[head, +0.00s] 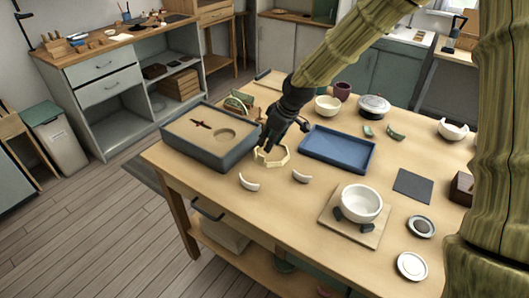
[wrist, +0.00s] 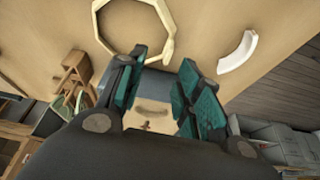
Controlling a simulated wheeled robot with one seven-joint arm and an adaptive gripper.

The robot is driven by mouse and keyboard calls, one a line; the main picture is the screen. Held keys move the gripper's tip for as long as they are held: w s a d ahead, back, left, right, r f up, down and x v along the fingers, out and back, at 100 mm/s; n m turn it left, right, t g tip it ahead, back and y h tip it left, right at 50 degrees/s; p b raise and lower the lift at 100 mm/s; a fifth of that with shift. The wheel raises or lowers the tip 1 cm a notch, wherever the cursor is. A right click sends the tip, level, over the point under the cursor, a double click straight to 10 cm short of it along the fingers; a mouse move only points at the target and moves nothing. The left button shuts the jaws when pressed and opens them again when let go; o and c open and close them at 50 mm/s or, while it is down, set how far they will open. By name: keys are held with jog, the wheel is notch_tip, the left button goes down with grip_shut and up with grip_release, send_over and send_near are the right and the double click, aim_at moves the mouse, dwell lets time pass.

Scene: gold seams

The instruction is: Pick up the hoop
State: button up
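The hoop is a pale, many-sided wooden ring (head: 273,164) lying flat on the wooden table, just right of the grey sand tray. In the wrist view the hoop (wrist: 97,22) is at the top, beyond the fingertips and apart from them. My gripper (head: 269,146) points down at the far side of the hoop and partly covers it. In the wrist view my gripper (wrist: 165,85) has its two teal-padded fingers spread with nothing held between them. The exact height of the fingertips above the table is hard to tell.
The grey sand tray (head: 178,154) stands close on the left, a blue tray (head: 322,163) on the right. Two white curved shards (head: 249,184) (head: 301,177) lie in front. A white bowl (head: 361,205) stands on a board. A wooden stand (wrist: 76,72) is near my gripper.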

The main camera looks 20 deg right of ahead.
aim_at(261, 155)
jog(key=x, duration=0.4)
jog(key=shift+s+d+f, duration=0.1)
jog(key=shift+s+a+f+p, duration=0.1)
jog(key=shift+s+a+p, duration=0.1)
jog(key=shift+s+p, duration=0.15)
jog(key=shift+a+p+x, duration=0.2)
jog(key=shift+p+x, duration=0.15)
jog(key=shift+x, duration=1.65)
jog(key=shift+w, duration=0.1)
grip_shut()
